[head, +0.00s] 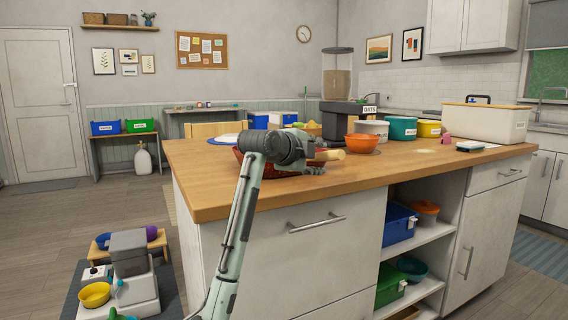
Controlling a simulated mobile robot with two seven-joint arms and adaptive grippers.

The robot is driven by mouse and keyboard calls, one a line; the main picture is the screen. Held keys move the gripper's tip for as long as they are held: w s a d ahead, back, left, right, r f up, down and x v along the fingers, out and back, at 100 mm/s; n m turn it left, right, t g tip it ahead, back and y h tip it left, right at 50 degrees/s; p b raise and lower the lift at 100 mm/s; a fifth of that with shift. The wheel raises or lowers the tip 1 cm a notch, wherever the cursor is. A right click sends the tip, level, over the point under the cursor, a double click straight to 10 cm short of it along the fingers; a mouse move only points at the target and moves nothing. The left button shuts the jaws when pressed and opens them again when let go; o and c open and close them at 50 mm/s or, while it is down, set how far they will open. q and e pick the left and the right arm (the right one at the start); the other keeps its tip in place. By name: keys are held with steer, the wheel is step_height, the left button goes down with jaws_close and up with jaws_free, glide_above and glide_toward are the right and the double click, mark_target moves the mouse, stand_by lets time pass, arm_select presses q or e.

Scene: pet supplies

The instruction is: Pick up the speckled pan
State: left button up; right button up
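A dark red pan (246,160) sits on the wooden top of the island (215,201), near its front left part. My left arm crosses in front and hides much of the pan. A light wooden handle (331,154) shows just right of my wrist and seems to belong to the pan; speckles are too small to make out. My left gripper (312,167) is dark and at the pan's right side, near the handle. Its fingers are too small and hidden to show whether they are open or shut. My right gripper is out of view.
An orange bowl (361,143) stands right of the handle. Behind are a food dispenser (337,82), a white tub (373,129), a teal tub (402,128) and a yellow tub (429,129). A large white bin (483,124) stands at the right. The front right counter is mostly clear.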

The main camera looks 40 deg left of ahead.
arm_select(q)
jaws_close()
steer(key=shift+r, duration=0.1)
stand_by(0.3)
